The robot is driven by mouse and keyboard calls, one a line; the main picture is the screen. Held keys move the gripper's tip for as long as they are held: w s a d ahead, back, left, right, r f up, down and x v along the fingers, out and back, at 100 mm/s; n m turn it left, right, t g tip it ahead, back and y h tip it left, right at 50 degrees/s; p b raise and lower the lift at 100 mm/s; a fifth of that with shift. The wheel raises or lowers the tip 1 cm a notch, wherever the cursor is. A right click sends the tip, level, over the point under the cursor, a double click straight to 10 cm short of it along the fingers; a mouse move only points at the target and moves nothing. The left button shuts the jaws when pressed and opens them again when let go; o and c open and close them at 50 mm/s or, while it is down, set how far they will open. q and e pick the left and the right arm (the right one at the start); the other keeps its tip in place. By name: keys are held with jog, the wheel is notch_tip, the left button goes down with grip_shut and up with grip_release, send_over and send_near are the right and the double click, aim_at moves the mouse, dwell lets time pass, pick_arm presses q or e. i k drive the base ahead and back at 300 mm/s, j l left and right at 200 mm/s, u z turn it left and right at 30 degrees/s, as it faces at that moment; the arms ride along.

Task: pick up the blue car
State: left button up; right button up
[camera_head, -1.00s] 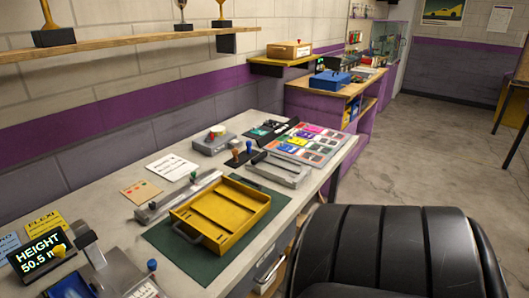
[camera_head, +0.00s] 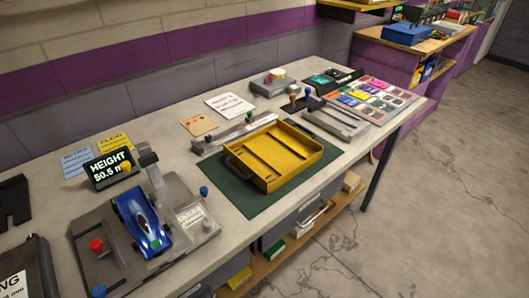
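The blue car (camera_head: 141,222) sits on a grey measuring fixture (camera_head: 97,262) at the front left of the workbench. It lies lengthwise on the fixture's plate, beside an upright post. A display (camera_head: 110,168) behind it reads "HEIGHT 50.5 m", its end partly covered by a yellow knob. Neither of my grippers shows in the head view.
A yellow tray (camera_head: 312,147) stands on a green mat (camera_head: 237,200) in the middle of the bench. A grey slotted bar (camera_head: 213,143) lies behind it. Several coloured cards (camera_head: 375,98) lie at the far right end. Bare floor is open at right.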

aim_at(141, 219)
jog(key=u, duration=1.1)
jog(key=l+u, duration=0.2)
jog(key=i+l, duration=0.05)
jog(key=l, duration=0.05)
